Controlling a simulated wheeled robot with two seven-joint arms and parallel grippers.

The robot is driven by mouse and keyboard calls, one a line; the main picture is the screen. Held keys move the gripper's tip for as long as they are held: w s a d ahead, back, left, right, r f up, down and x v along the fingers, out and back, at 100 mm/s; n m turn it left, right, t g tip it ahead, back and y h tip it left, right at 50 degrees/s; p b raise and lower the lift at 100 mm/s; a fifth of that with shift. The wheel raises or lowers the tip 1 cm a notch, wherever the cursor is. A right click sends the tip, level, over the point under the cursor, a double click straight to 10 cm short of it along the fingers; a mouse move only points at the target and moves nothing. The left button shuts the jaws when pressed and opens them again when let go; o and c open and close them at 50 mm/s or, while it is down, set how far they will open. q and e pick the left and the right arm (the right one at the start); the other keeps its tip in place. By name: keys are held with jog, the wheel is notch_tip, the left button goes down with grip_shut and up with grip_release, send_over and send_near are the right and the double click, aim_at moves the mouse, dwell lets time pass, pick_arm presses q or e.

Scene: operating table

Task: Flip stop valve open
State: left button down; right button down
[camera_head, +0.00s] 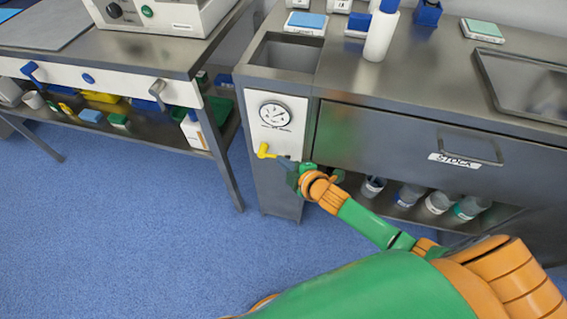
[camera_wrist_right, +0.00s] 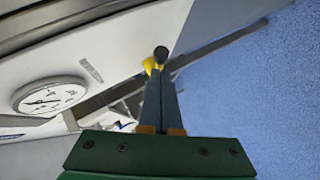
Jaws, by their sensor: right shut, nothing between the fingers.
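The stop valve's yellow handle (camera_head: 265,151) sits on the white panel (camera_head: 268,108) below a round dial gauge (camera_head: 274,114). In the right wrist view a bit of the yellow handle (camera_wrist_right: 149,65) and a dark round knob (camera_wrist_right: 161,52) show just beyond my fingertips. My right gripper (camera_head: 283,161) is shut and empty, with its tips right beside the handle on its right. I cannot tell whether they touch it. The gauge also shows in the right wrist view (camera_wrist_right: 50,96). My left gripper is not in view.
A drawer marked STOCK (camera_head: 440,150) is right of the panel, above a shelf with several jars. A white bottle (camera_head: 381,32) and a sink basin (camera_head: 287,53) are on the countertop. A second table (camera_head: 150,62) stands left; blue floor lies open in front.

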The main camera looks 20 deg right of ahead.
jog(key=shift+d+f+b, duration=0.15)
jog(key=shift+f+b, duration=0.25)
jog(key=shift+f, duration=0.05)
dwell(0.3)
